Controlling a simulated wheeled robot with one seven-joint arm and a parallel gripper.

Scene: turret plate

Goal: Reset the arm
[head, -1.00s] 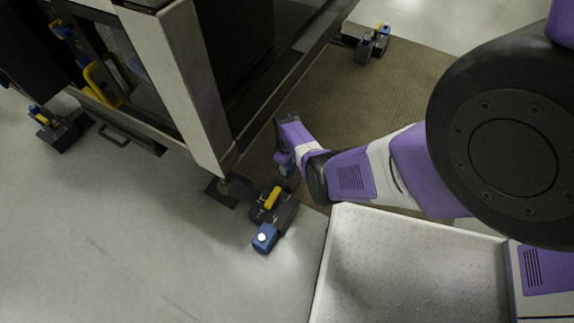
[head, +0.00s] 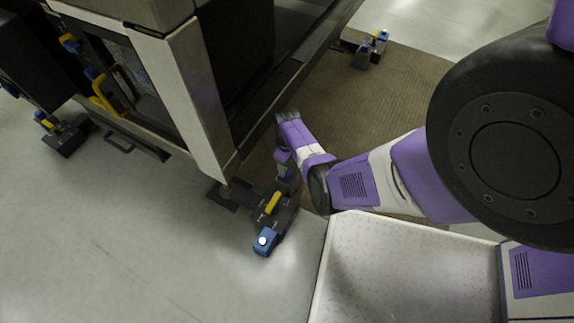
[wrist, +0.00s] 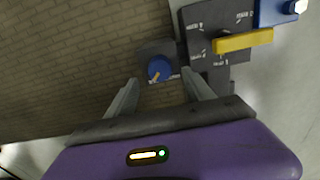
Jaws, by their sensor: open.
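My gripper (wrist: 161,77) is open in the wrist view, its two fingers spread and empty. In the head view my arm reaches left from the right side and bends down beside the machine's corner. My gripper (head: 283,157) is small there and partly hidden by the wrist link, just above the blue knob (head: 286,173).
A dark plate (wrist: 212,22) with a yellow lever (wrist: 243,41) and a blue block (wrist: 275,10) adjoins the knob box. The machine's frame (head: 190,95) stands close to my arm at left. Brown matting (head: 400,90) lies behind; open grey floor (head: 120,240) is at front left.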

